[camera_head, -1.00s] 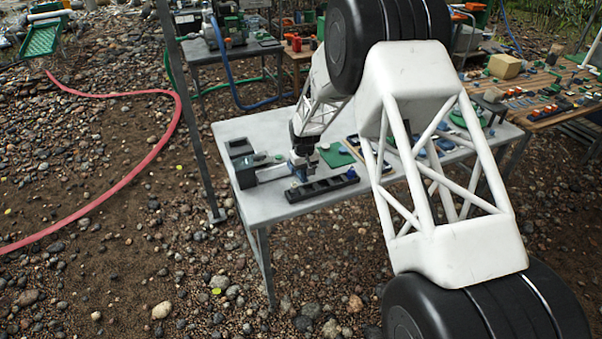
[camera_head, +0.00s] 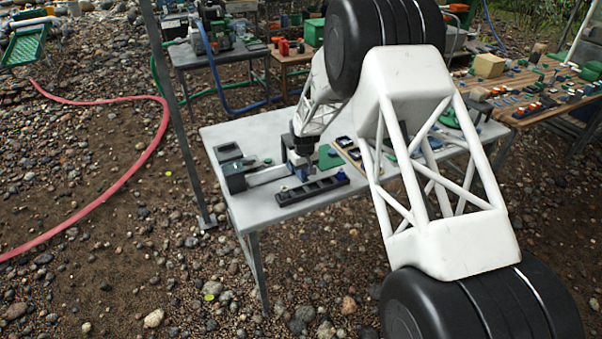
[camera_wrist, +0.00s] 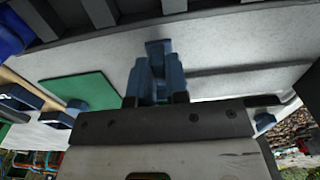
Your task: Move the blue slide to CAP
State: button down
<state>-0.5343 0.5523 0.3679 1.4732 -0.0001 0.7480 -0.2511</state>
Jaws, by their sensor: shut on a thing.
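The blue slide (camera_wrist: 158,56) shows in the wrist view as a steel-blue upright piece between my fingertips, above a pale grooved rail. My gripper (camera_wrist: 156,84) is shut on it; the fingers are a similar blue and hide part of it. In the head view my gripper (camera_head: 302,166) points down at the rail (camera_head: 266,175) on the grey table, and the slide is mostly hidden by it. A dark block (camera_head: 236,179) stands at the rail's left end. No CAP label can be read in either view.
A black compartment tray (camera_head: 312,191) lies along the table's front edge, close to my gripper; it also shows in the wrist view (camera_wrist: 130,22). A green mat (camera_head: 330,158) lies right of my gripper. A dark square tray (camera_head: 228,153) sits at the table's left end.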

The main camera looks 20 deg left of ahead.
jog(key=shift+w+d, duration=0.25)
jog(key=shift+d, duration=0.05)
jog(key=c, duration=1.2)
grip_release()
notch_tip(320, 180, up, 7)
dwell(0.5)
